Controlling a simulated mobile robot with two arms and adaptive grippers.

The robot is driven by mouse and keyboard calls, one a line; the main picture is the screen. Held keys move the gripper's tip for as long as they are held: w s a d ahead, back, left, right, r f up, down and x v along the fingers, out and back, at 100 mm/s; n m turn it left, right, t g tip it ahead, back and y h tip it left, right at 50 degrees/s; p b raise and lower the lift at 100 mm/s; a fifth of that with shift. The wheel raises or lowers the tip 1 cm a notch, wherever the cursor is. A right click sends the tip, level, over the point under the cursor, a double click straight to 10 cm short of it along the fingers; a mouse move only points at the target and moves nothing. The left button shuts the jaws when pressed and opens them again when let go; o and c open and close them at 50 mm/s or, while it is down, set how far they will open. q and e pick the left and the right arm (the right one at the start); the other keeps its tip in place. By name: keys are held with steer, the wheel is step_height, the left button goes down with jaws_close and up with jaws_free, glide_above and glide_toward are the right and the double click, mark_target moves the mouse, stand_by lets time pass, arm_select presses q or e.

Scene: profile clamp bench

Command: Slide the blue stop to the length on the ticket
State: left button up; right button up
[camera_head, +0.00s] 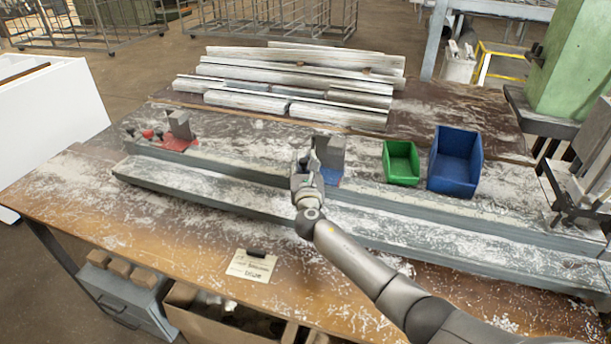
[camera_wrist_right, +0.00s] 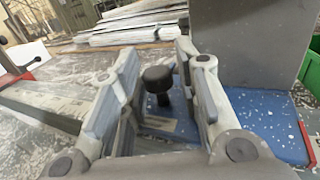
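The blue stop (camera_head: 331,174) sits on the rail (camera_head: 240,172) right of its middle, with a grey upright block on a blue base. It also shows in the right wrist view (camera_wrist_right: 262,112), with a black knob (camera_wrist_right: 158,80) on the base. My right gripper (camera_head: 304,160) is at the stop's left side. In the right wrist view my right gripper (camera_wrist_right: 155,75) has its fingers apart, one on each side of the knob, with gaps visible. The ticket (camera_head: 252,266) lies at the bench's front edge; its writing is too small to read. My left gripper is not in view.
A red-based stop (camera_head: 180,140) with a grey block stands at the rail's left end. A green bin (camera_head: 401,163) and a blue bin (camera_head: 455,162) stand behind the rail at right. Pale profiles (camera_head: 300,80) lie at the back. A green column (camera_head: 570,60) stands at far right.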

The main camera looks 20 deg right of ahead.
steer(key=v, duration=1.1)
steer(key=shift+s, duration=0.3)
steer(key=shift+c, duration=0.3)
